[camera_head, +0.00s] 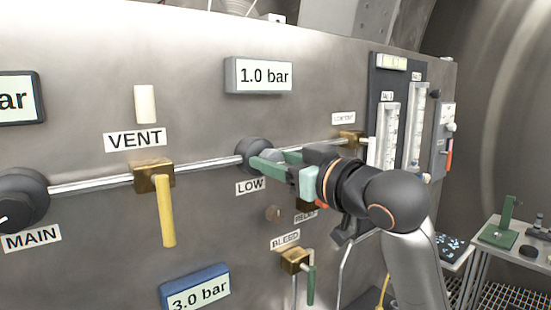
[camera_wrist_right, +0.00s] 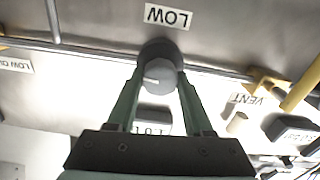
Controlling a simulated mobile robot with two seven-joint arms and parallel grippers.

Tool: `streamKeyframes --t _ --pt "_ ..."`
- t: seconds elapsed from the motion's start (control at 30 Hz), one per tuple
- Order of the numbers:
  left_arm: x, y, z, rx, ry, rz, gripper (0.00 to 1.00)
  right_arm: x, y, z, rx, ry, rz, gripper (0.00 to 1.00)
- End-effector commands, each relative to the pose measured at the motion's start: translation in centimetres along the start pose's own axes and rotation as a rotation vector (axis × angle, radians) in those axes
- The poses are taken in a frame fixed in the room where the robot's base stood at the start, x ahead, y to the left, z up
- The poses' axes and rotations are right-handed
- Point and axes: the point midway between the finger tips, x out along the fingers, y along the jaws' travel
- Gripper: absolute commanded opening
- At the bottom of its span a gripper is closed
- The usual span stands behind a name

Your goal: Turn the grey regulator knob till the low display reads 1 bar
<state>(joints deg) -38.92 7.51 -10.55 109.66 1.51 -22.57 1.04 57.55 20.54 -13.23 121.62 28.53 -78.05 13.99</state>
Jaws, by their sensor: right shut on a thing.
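The grey regulator knob (camera_head: 252,149) sits on the steel panel on a horizontal pipe, above the LOW label (camera_head: 250,187). My right gripper (camera_head: 266,162) is shut on the knob, its green fingers on either side of it. In the right wrist view the round knob (camera_wrist_right: 160,75) lies between the fingertips, with a light mark on its face. The low display (camera_head: 259,76) above the knob reads 1.0 bar. In the wrist view it shows upside down and partly hidden. My left gripper is not in view.
The MAIN knob (camera_head: 20,198) and yellow VENT handle (camera_head: 166,211) are left of the knob. A blue-framed display (camera_head: 196,288) reads 3.0 bar below. The green BLEED handle (camera_head: 311,285) hangs beneath my right arm. Flow tubes (camera_head: 389,135) stand to the right.

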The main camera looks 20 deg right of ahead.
Motion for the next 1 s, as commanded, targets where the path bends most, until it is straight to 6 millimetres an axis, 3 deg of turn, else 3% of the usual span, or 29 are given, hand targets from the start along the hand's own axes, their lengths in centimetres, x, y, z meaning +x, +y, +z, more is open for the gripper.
streamKeyframes --t 0.03,0.07,0.3,0.67,1.0 --pt "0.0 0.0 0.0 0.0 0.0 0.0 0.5 0.0 0.0 -0.1 0.001 0.003 -0.001 0.0" --pt "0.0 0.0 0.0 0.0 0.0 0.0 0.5 0.0 0.0 -0.1 0.001 0.003 0.0 0.55" --pt "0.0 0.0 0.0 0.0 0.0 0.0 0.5 0.0 0.0 -0.1 0.002 0.002 0.0 0.81" --pt "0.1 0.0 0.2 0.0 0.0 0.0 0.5 -0.8 0.0 0.0 0.002 0.003 0.001 0.81" --pt "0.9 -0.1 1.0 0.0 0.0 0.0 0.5 -7.6 0.1 0.1 -0.002 0.006 0.004 0.81"
